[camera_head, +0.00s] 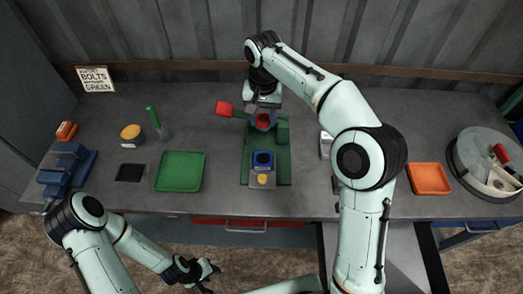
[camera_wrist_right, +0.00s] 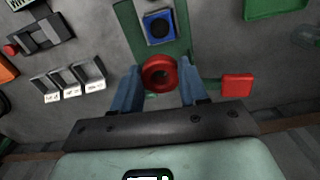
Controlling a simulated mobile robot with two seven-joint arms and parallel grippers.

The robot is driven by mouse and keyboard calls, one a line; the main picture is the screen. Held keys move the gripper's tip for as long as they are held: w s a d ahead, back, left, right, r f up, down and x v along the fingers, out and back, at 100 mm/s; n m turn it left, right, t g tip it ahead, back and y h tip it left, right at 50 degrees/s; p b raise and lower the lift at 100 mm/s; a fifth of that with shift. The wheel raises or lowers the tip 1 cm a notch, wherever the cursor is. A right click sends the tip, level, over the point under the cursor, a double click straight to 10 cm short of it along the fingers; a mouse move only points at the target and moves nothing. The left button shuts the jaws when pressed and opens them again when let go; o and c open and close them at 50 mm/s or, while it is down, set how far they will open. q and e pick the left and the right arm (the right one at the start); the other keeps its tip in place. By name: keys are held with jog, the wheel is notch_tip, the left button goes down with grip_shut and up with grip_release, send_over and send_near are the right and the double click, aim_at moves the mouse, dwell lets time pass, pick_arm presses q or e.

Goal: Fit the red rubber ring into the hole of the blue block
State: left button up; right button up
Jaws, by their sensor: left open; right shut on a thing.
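The red rubber ring (camera_wrist_right: 160,73) is between the fingers of my right gripper (camera_wrist_right: 159,78), which is shut on it. In the head view the ring (camera_head: 263,120) shows below the right gripper (camera_head: 263,110), over the back part of the green base. I cannot tell whether it still touches anything beneath. The blue block (camera_head: 262,159) stands nearer the front of the base, with a dark round hole facing up. It also shows in the wrist view (camera_wrist_right: 158,27), just beyond the ring and apart from it. My left gripper (camera_head: 204,272) is open and empty in front of the table.
The green base (camera_head: 283,167) carries the block; a red-ended green lever (camera_head: 223,109) sticks out left.

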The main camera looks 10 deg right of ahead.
send_over(263, 160)
notch_tip(263, 160, down, 13)
jog(key=shift+s+f+b, duration=0.1)
jog(key=shift+s+b, duration=0.05)
jog(key=shift+b, duration=0.25)
notch_tip(263, 160, down, 5)
jog(key=shift+r, duration=0.1)
pick_arm(q)
jog(key=shift+s+f, duration=0.75)
jog(key=shift+s, duration=0.35)
